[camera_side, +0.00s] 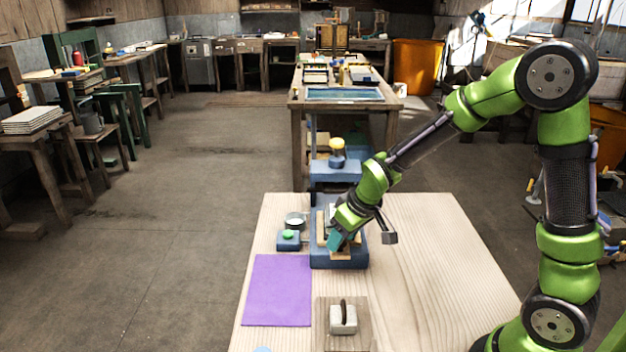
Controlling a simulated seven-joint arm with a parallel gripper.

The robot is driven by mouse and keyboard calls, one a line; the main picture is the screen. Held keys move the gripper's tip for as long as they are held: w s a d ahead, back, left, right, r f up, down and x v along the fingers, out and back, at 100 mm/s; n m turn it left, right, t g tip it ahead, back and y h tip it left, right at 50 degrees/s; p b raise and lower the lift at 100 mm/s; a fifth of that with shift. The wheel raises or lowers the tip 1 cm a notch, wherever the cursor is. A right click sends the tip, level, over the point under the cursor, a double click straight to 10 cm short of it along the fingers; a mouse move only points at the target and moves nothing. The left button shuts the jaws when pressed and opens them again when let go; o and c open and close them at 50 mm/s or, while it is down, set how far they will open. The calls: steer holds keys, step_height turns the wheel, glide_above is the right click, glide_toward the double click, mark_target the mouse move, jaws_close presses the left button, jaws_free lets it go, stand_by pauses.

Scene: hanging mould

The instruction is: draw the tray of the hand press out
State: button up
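The hand press (338,261) is blue and stands at the back edge of the pale wooden table, with a raised upper part (336,170) behind my arm. A light wood-coloured piece, which looks like its tray (341,254), shows low in the press, partly hidden by my gripper. My gripper (335,241) points down at the front of the press, with its teal fingertips at or just above the wood-coloured piece. I cannot tell whether they touch it, and the gap between the fingers does not show.
A blue box with a green button (288,240) and a small round tin (295,219) stand left of the press. A purple mat (277,290) lies in front of them. A grey block with a dark handle (343,319) sits on a board nearer. The table's right side (430,260) is clear.

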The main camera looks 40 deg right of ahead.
steer(key=shift+o, duration=0.3)
steer(key=v, duration=1.7)
steer(key=s+a+m+t+y, duration=0.2)
steer(key=s+a+m, duration=0.2)
steer(key=s, duration=0.6)
steer(key=shift+a+r+t, duration=0.3)
steer(key=shift+a+r, duration=0.05)
steer(key=shift+r, duration=0.1)
